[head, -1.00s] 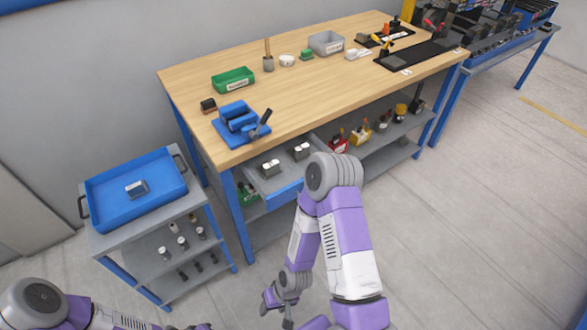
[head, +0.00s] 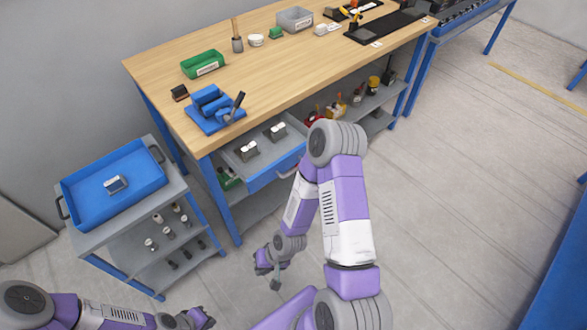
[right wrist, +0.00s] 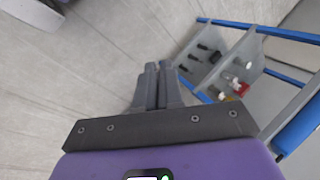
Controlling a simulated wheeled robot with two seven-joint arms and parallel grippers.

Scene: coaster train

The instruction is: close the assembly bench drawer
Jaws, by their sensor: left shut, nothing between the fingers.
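The assembly bench drawer (head: 277,171) stands pulled out below the left part of the wooden bench top. It has a blue front and a grey inside with two grey blocks carrying pale parts. My right arm's elbow and forearm hide the right end of its front. My right gripper (head: 268,272) hangs low over the floor, in front of the drawer and apart from it. In the right wrist view its two fingers (right wrist: 158,88) lie together with nothing between them. My left gripper (head: 202,318) is shut and empty at the bottom edge, away from the drawer.
The workbench (head: 290,75) carries a green bin (head: 203,64), a blue fixture (head: 213,110) and a grey bin (head: 295,19). A grey cart with a blue tray (head: 115,185) stands left of the drawer. Open floor (head: 450,190) lies to the right.

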